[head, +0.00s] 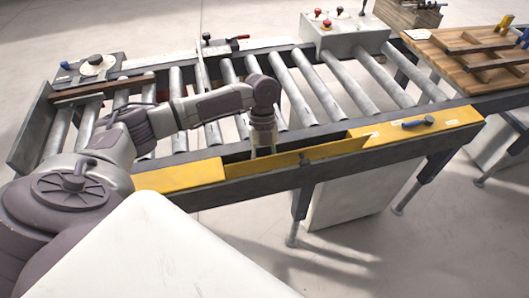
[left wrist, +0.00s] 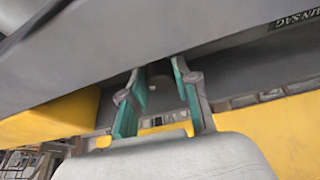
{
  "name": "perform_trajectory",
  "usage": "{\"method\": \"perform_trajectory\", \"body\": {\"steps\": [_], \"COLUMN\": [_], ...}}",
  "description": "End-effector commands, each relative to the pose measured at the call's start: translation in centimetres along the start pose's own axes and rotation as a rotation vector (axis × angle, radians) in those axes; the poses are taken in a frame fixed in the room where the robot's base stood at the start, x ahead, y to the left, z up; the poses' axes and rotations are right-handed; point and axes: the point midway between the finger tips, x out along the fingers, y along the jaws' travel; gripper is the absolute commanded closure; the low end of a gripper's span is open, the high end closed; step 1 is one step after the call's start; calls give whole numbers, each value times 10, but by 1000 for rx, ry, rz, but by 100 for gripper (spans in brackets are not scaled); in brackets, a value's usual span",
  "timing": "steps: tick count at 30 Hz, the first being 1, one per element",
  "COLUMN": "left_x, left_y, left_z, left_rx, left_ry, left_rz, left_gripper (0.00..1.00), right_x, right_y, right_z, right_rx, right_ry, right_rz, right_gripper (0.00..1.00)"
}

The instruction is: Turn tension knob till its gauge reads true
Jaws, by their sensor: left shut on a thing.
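My left gripper (head: 263,150) reaches down into an opening in the yellow front guard of the roller conveyor. In the left wrist view its two green-padded fingers (left wrist: 158,100) are shut on a small dark round part, which looks like the tension knob (left wrist: 160,74). The arm and guard hide the knob in the head view. No gauge reading can be made out. My right gripper is not in view.
A tilted yellow flap (head: 335,151) stands just right of the gripper. A blue-grey handle (head: 418,121) lies on the guard's right end. Rollers (head: 320,90) run behind the arm. A grey box with red knobs (head: 345,38) and a wooden table (head: 450,75) stand farther back.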

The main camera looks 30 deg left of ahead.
Motion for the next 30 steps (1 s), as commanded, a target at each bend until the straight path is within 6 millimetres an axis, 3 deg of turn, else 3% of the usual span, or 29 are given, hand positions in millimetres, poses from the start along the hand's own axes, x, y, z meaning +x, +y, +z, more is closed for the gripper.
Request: {"method": "perform_trajectory", "body": {"steps": [14, 30], "left_x": [-3, -4], "left_y": [2, 4], "left_z": [-1, -2], "left_rx": [-88, -496], "left_ry": [4, 16], "left_rz": [-35, -204], "left_gripper": [100, 100], "right_x": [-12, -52], "right_y": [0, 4], "right_z": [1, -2], "right_rx": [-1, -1], "right_ry": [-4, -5], "right_rz": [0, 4], "right_gripper": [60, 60]}}
